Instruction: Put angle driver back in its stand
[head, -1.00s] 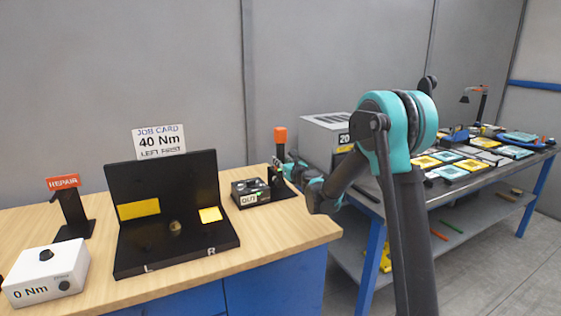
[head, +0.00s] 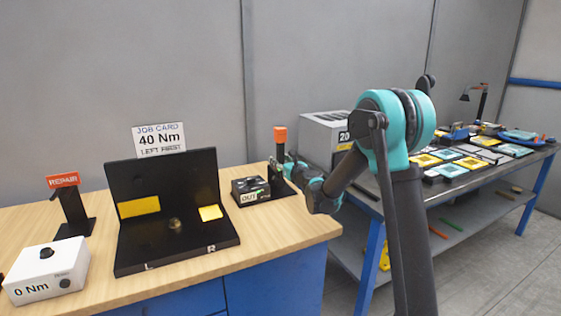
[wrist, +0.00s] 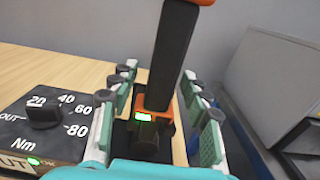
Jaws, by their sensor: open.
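The angle driver (head: 279,142) stands upright on the wooden bench, with an orange top and a dark body. In the wrist view the driver (wrist: 173,60) rises between my fingers, with an orange band and a lit green display low on it. Its lower end is over a black stand (head: 285,190), and my gripper hides how it sits there. My gripper (wrist: 158,105) is open, with one finger on each side of the driver; it also shows in the head view (head: 292,170), partly hidden by my arm.
A torque dial box (wrist: 42,115) marked Nm, with a lit green lamp, is close left of my gripper. A black fixture (head: 175,260), a white 0 Nm box (head: 45,272) and a REPAIR stand (head: 72,208) are further left. A grey machine (head: 325,135) stands right, on another table.

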